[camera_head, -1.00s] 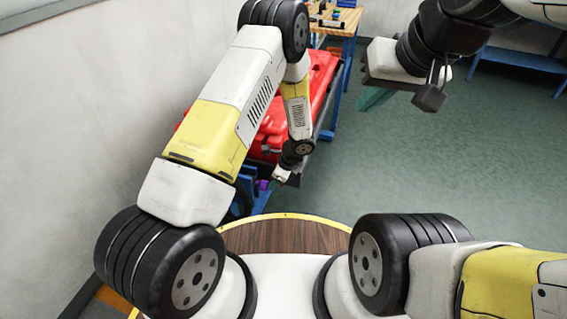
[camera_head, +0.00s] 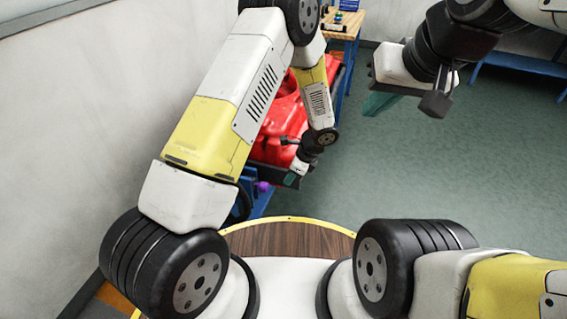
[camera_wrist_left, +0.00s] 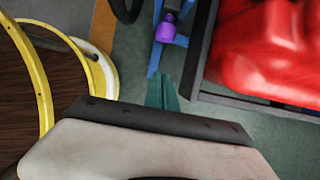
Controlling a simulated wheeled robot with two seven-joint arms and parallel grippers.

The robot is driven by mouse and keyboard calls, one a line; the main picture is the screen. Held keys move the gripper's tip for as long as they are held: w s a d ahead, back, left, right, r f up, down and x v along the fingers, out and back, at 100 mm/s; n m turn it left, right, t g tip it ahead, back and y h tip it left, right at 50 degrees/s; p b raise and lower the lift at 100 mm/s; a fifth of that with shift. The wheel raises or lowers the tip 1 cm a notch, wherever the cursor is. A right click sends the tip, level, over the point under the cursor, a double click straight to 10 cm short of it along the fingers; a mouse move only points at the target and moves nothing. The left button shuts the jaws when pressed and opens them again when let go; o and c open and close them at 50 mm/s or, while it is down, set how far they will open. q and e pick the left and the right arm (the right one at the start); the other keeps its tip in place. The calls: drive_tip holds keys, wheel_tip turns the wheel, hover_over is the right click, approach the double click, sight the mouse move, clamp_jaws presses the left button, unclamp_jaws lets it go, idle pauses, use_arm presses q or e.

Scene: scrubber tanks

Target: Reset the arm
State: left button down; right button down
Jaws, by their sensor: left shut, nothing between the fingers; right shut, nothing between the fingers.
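My left gripper (camera_head: 291,181) hangs at the end of my left arm, beside the lower front end of the red tank (camera_head: 272,140). In the left wrist view its green fingers (camera_wrist_left: 162,92) are together with nothing between them. The red tank fills the upper right there (camera_wrist_left: 265,50), apart from the fingers. My right gripper (camera_head: 380,103), with green fingers, is at the upper right, held over open floor. It is shut and empty. My left arm hides much of the tank.
A blue-framed cart (camera_head: 262,202) with a purple part (camera_wrist_left: 166,28) is under the tank. A wooden-topped table (camera_head: 345,24) stands behind, and a blue bench (camera_head: 520,60) at the back right. A grey wall is on the left. Green floor (camera_head: 440,165) is clear at centre right.

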use_arm(q)
drive_tip(key=shift+v, duration=1.85)
drive_tip(key=s+a+r+n+h, duration=0.1)
drive_tip(key=a+r+n, duration=0.2)
drive_tip(key=r, duration=0.5)
drive_tip(key=s+a+r+n+t+h, duration=0.15)
drive_tip(key=a+r+n, duration=0.25)
drive_tip(key=r, duration=0.4)
drive_tip(key=s+a+r+n+g, duration=0.1)
drive_tip(key=a+r+n, duration=0.2)
drive_tip(key=r, duration=0.5)
drive_tip(key=s+a+r+n+t+h, duration=0.2)
drive_tip(key=s+r+n, duration=0.3)
drive_tip(key=s, duration=0.3)
drive_tip(key=s+a+r+n+t+h, duration=0.1)
drive_tip(key=s+a+r+n+t, duration=0.1)
drive_tip(key=s+r+n, duration=0.4)
drive_tip(key=shift+s+a+r+h, duration=0.35)
drive_tip(key=shift+s+a+r, duration=0.45)
drive_tip(key=shift+s+r, duration=0.4)
drive_tip(key=shift+t, duration=0.25)
